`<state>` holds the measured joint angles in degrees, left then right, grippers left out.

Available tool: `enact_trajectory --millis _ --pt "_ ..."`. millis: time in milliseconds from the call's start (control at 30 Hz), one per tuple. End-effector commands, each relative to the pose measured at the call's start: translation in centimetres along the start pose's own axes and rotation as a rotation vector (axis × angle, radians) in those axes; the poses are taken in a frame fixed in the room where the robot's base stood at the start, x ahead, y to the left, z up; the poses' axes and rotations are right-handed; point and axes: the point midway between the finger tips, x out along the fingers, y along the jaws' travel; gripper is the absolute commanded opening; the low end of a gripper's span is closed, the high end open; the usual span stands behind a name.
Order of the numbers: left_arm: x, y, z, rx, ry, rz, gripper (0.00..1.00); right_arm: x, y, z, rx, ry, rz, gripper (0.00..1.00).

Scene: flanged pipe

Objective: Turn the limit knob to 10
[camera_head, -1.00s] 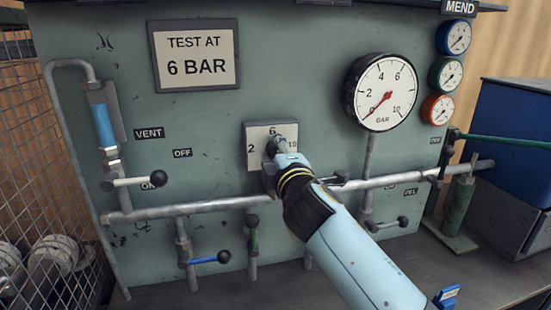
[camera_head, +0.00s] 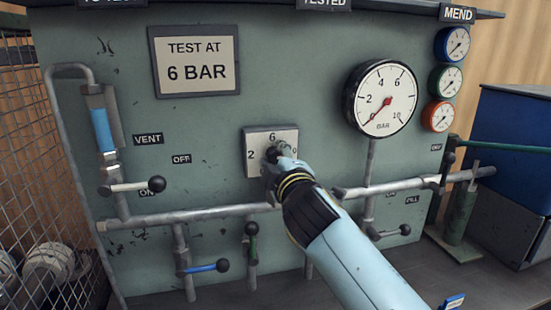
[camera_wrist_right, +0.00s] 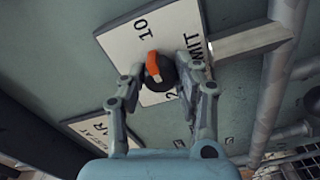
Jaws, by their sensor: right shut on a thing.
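The limit knob (camera_wrist_right: 160,74) is black with an orange mark and sits on a white plate (camera_head: 256,141) marked 2, 6 and 10. In the right wrist view the orange mark lies on the side of the knob toward the 10. My right gripper (camera_head: 276,160) is shut on the knob, and its two fingers flank it in the right wrist view (camera_wrist_right: 162,95). In the head view the gripper hides most of the knob and part of the 10. The 6 cannot be seen in the right wrist view. My left gripper is not in view.
A horizontal pipe (camera_head: 230,209) with lever valves runs below the plate. A pressure gauge (camera_head: 382,98) at the right has its red needle near 0. A sign (camera_head: 196,60) reads test at 6 bar. A wire cage (camera_head: 18,150) stands at the left.

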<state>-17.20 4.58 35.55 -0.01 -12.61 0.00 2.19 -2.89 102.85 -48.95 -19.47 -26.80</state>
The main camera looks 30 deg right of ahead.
Motion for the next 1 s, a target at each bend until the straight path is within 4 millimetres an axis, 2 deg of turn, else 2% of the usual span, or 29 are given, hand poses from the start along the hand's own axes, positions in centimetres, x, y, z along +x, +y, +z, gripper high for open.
enact_trajectory --millis 33,200,467,567,800,1000 --pt "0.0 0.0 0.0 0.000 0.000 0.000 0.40 -0.1 -0.2 0.1 0.002 -0.002 -0.004 0.34" --pt "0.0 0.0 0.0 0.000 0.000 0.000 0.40 0.0 -0.1 0.1 0.001 -0.002 -0.003 0.54" --pt "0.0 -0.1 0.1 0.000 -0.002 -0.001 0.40 -0.2 -0.1 0.0 0.000 -0.001 -0.002 0.54" --pt "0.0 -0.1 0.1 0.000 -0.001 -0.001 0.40 -1.1 -0.2 0.1 0.000 -0.001 -0.003 0.54" --pt "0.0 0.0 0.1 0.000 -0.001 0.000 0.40 -5.3 -0.2 0.1 0.002 -0.003 -0.004 0.54" --pt "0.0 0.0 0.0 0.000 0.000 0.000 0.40 -7.4 -0.2 0.0 0.001 -0.002 -0.003 0.54"
